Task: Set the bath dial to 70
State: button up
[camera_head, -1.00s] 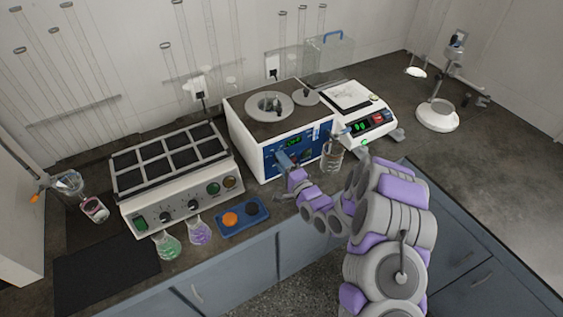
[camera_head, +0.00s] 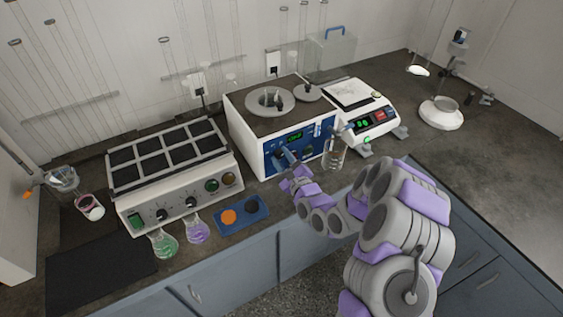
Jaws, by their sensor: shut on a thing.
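The water bath (camera_head: 245,139) is a white box with a blue front panel (camera_head: 318,144), a dark top and round lids. A small green display (camera_head: 295,137) glows on the panel, but its digits are too small to read. My gripper (camera_head: 283,156) is at the left part of the blue panel, in front of the dial there. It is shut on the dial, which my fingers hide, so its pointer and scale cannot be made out.
A glass beaker (camera_head: 335,153) stands close to the bath's right front corner. A blue tray (camera_head: 241,216), a green flask (camera_head: 163,243) and a purple flask (camera_head: 196,231) stand left of my arm. A multi-well heater (camera_head: 182,190) is at left, a balance (camera_head: 370,127) at right.

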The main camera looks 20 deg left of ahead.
jog(key=shift+d+f+m+b, duration=0.1)
jog(key=shift+f+m+b, duration=0.2)
jog(key=shift+m, duration=0.4)
jog(key=shift+d+f+m+b, duration=0.1)
jog(key=shift+f+m+b, duration=0.2)
jog(key=shift+m, duration=0.4)
jog(key=shift+a+r+m+h, duration=0.1)
jog(key=shift+m+h, duration=0.2)
jog(key=o, duration=0.8)
jog(key=shift+w, duration=0.1)
jog(key=shift+o, duration=1.2)
jog(key=shift+r, duration=0.25)
jog(key=p+v, duration=0.8)
jog(key=v, duration=0.9)
jog(key=shift+d+f, duration=0.15)
jog(key=shift+d, duration=0.1)
